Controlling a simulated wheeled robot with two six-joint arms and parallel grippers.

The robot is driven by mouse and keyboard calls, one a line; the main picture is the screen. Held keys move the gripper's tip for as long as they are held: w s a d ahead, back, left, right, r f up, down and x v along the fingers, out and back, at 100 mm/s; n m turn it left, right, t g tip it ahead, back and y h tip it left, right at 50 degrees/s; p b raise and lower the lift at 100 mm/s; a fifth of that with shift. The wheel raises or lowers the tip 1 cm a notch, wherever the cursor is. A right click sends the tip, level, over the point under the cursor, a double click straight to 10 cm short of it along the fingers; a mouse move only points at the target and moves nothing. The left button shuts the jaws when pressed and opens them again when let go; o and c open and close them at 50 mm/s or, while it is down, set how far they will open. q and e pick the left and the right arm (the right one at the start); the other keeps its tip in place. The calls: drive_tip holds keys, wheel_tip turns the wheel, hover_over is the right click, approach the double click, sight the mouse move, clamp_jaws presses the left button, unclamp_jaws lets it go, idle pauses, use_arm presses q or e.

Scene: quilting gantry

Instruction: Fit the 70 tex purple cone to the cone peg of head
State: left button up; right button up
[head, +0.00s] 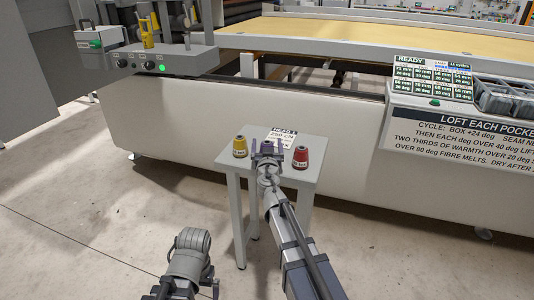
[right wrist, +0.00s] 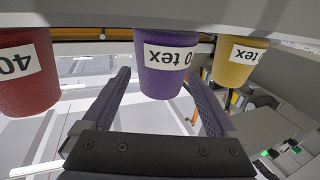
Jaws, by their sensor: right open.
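The purple cone (right wrist: 168,62) stands on the small grey table with a white label ending in "0 tex"; its first figure is not clear. In the right wrist view, which is upside down, it sits between the two fingers of my right gripper (right wrist: 165,100). The fingers are open, with a gap seen on each side of the cone. In the head view my right gripper (head: 267,153) reaches over the table and mostly hides this cone. My left arm shows at the bottom of the head view, but its gripper fingers do not. The cone peg cannot be clearly made out.
A yellow cone (head: 240,147) and a red cone (head: 300,157) stand either side on the table (head: 308,178). A "HEAD" card (head: 284,137) lies behind. The gantry's grey control box (head: 180,62) has a green light and a yellow object (head: 147,30) on top. The floor left is clear.

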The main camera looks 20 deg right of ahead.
clamp_jaws()
idle(0.7)
